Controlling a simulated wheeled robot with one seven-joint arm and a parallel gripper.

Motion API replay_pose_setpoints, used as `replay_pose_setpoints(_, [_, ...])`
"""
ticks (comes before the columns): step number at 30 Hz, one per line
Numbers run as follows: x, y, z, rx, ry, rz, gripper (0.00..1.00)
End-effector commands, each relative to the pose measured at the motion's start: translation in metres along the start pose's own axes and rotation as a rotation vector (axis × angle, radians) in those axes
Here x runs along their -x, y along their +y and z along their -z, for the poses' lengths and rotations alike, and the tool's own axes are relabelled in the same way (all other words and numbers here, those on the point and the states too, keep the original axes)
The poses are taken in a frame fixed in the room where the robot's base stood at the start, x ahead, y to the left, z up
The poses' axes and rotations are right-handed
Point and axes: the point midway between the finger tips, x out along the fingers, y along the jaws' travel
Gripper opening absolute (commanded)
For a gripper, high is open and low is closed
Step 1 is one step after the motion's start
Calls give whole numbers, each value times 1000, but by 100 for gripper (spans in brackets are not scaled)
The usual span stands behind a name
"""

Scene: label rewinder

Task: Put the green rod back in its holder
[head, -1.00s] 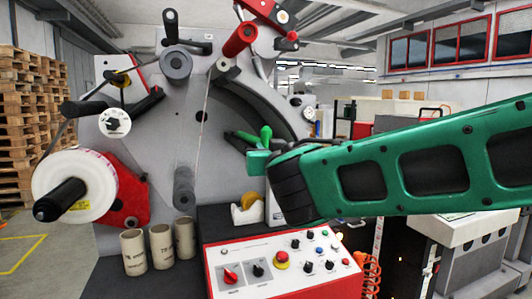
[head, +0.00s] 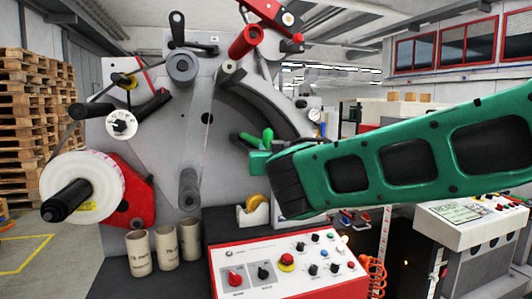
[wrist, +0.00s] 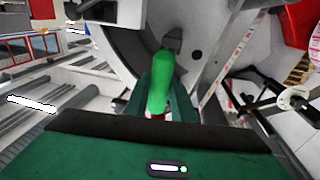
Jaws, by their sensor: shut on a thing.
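The green rod (head: 268,136) stands out above my gripper (head: 258,160) in the head view, in front of the rewinder's grey face. In the wrist view the green rod (wrist: 160,82) points away from the camera, between the two dark green fingers of my gripper (wrist: 160,100). My gripper is shut on it. The rod's lower end is hidden between the fingers. A small dark bracket (wrist: 172,38) shows just beyond the rod's tip, on the machine; I cannot tell whether it is the holder or whether the rod touches it.
The rewinder (head: 150,175) fills the left and middle, with a label roll (head: 98,180), dark rollers and a red roller (head: 245,41) sticking out. Below stand cardboard cores (head: 164,246), a tape dispenser (head: 250,217) and a red-edged control panel (head: 290,262). A grey console (head: 470,225) stands at right.

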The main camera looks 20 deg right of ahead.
Motion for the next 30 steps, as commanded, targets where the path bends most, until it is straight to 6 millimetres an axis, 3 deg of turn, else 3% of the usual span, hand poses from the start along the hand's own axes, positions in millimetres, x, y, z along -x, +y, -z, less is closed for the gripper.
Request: replay_pose_setpoints(30, [0, 0, -12, 0, 1, 0, 0])
